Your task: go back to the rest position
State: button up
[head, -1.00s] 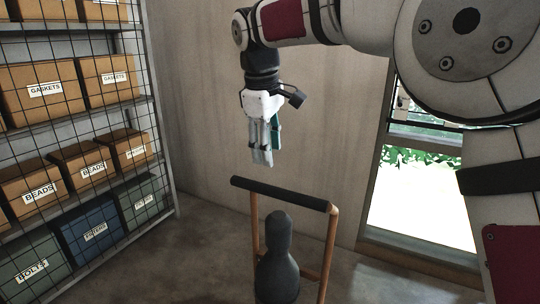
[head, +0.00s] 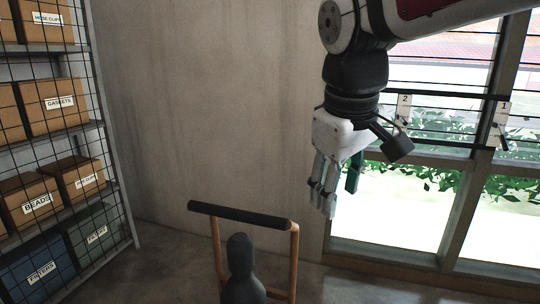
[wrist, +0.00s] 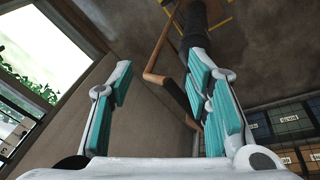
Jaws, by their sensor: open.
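My gripper (head: 338,190) hangs fingers down from my arm, in front of the wall and the left edge of the window in the head view. In the wrist view its teal-padded fingers (wrist: 165,100) are spread apart with nothing between them. The gripper is open and empty. It is above and to the right of a wooden frame with a dark padded top bar (head: 240,213), apart from it.
A dark bottle-shaped object (head: 242,270) stands by the wooden frame. A mesh-fronted shelf (head: 102,125) with labelled boxes is at the left. A louvred window (head: 440,190) with tags 1 and 2 is at the right. The wall (head: 200,110) between is bare.

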jog(key=s+d+f+m, duration=0.3)
jog(key=s+d+f, duration=0.1)
jog(key=s, duration=0.4)
jog(key=s+d+f+m+t, duration=0.1)
jog(key=s+d+f+m, duration=0.3)
jog(key=s, duration=0.4)
jog(key=shift+s+d+f+y, duration=0.35)
jog(key=shift+d+f, duration=0.1)
jog(key=shift+f, duration=0.3)
jog(key=shift+c, duration=0.3)
